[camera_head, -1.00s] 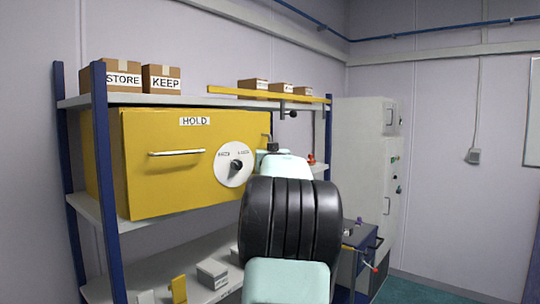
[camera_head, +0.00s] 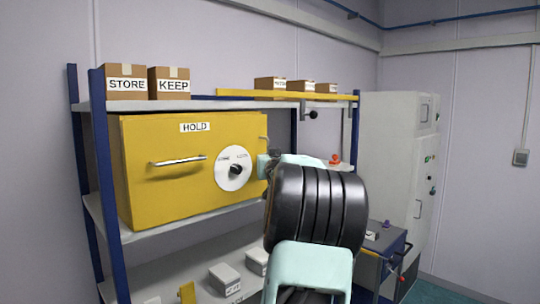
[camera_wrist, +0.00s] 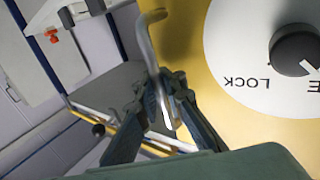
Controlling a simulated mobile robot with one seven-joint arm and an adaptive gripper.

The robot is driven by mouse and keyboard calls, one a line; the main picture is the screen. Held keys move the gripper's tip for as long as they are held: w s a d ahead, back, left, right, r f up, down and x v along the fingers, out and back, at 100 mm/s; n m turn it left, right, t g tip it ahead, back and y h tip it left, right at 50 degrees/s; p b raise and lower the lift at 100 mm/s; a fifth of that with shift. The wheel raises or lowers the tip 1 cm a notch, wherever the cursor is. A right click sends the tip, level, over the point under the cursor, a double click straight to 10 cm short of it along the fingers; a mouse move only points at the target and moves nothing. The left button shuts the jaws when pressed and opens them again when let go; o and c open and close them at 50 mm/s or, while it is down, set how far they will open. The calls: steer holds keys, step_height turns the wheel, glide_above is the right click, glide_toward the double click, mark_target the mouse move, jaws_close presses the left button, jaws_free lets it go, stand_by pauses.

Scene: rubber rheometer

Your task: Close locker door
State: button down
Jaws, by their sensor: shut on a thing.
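The yellow locker (camera_head: 160,150), labelled HOLD, sits on the shelf rack. Its front carries a bar handle (camera_head: 180,161) at left and a white dial plate with a dark knob (camera_head: 235,169) at right. Whether the front is fully flush or ajar, I cannot tell. A curved metal bar (camera_wrist: 150,42) stands at the locker's right edge; its top also shows in the head view (camera_head: 264,139). My gripper (camera_wrist: 165,100) is shut on this bar in the wrist view. In the head view, my arm hides much of the gripper. The dial plate (camera_wrist: 245,75) reads LOCK beside the knob (camera_wrist: 296,50).
Boxes marked STORE (camera_head: 125,84) and KEEP (camera_head: 170,85) stand on the top shelf. Small blocks (camera_head: 224,278) lie on the lower shelf. A grey cabinet (camera_head: 385,150) and a blue cart (camera_head: 385,240) stand to the right. Blue rack posts (camera_head: 101,180) frame the locker's left.

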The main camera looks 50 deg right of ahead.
steer(key=shift+w+f, duration=0.15)
steer(key=shift+w, duration=0.25)
steer(key=shift+w, duration=0.1)
steer(key=c, duration=2.1)
jaws_free()
steer(key=shift+w+a, duration=0.1)
steer(key=shift+s+a, duration=0.1)
steer(key=shift+s, duration=0.2)
steer(key=v, duration=1.1)
steer(key=shift+s+a, duration=0.15)
steer(key=shift+s, duration=0.1)
